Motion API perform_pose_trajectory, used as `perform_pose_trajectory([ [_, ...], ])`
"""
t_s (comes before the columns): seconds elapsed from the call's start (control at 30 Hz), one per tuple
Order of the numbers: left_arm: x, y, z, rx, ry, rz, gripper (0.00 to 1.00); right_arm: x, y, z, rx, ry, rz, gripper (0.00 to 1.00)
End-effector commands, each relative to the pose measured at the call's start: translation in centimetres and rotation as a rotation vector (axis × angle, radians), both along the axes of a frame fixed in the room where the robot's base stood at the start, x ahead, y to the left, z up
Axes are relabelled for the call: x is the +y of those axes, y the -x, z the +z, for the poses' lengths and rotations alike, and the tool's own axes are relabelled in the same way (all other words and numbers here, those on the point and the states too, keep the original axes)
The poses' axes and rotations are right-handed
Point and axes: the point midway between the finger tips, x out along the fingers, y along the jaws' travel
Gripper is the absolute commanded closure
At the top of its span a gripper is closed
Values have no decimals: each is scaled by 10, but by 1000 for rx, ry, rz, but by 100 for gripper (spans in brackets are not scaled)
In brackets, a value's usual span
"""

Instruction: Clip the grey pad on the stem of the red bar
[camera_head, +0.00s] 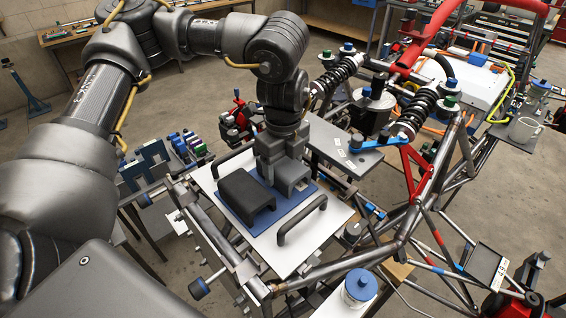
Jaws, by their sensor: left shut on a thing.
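My left gripper (284,166) reaches down from above over a white tray with two dark handles (303,220). It is shut on a grey pad (289,178), which is low over a blue mat (262,222) on the tray; I cannot tell whether it touches the mat. A second, darker pad-like block (246,193) lies on the mat just left of the gripper. The red bar (428,38) is at the upper right, on the tube chassis, well apart from the gripper. Its stem is hard to tell from the parts around it. My right gripper is not in view.
Coil-over shocks (334,77) and dark chassis tubes (345,266) stand right of the tray. A small grey shelf (343,150) is behind it. A blue-lidded jar (359,288) is at the front. Blue racks (147,168) stand left of the tray.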

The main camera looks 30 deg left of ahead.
Motion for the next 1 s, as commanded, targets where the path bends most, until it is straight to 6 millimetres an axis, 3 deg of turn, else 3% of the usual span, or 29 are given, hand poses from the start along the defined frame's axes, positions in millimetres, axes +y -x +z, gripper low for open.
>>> perform_pose_trajectory([
  [0.23,0,0,-6,0,0,0,59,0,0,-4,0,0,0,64],
  [0.27,0,0,-5,0,0,0,34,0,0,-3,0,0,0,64],
  [0.4,0,0,-4,0,0,0,16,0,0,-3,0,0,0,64],
  [0.8,0,0,-5,-1,0,0,15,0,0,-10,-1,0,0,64],
  [1.0,-1,0,28,-8,-1,-2,15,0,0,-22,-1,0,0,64],
])
